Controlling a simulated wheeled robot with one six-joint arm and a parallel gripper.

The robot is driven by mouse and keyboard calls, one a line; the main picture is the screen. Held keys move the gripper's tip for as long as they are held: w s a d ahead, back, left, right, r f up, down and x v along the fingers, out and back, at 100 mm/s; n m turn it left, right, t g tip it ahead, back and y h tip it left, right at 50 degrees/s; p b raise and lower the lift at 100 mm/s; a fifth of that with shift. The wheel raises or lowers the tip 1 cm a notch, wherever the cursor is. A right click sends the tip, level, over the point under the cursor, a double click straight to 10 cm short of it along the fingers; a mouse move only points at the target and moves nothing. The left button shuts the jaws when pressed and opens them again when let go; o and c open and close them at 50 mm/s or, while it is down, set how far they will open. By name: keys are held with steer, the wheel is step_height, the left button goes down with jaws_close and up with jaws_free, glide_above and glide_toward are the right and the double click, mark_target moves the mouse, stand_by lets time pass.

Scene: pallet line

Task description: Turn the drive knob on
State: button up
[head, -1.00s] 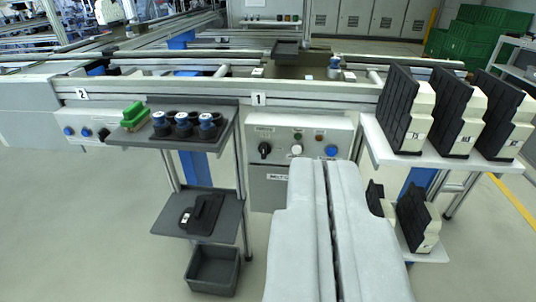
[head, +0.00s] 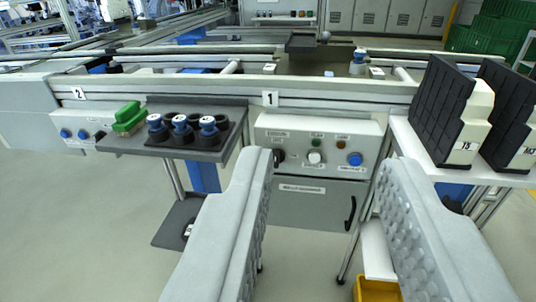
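A grey control panel (head: 330,138) sits below the conveyor rail by sign 1. The panel labels are too small to read surely. My gripper (head: 329,165) is open and empty, with the panel's middle showing between its fingers. A second panel by sign 2 has another black knob (head: 99,136).
A white shelf (head: 510,178) at right holds black-and-cream modules.

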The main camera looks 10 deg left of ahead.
steer(key=w+a+f, duration=0.2)
steer(key=w+f, duration=0.4)
steer(key=w, duration=0.3)
glide_toward(276, 159)
steer(key=shift+h, duration=0.3)
steer(key=w, duration=0.8)
steer(key=shift+w+a+f, duration=0.2)
steer(key=shift+w, duration=0.05)
jaws_close()
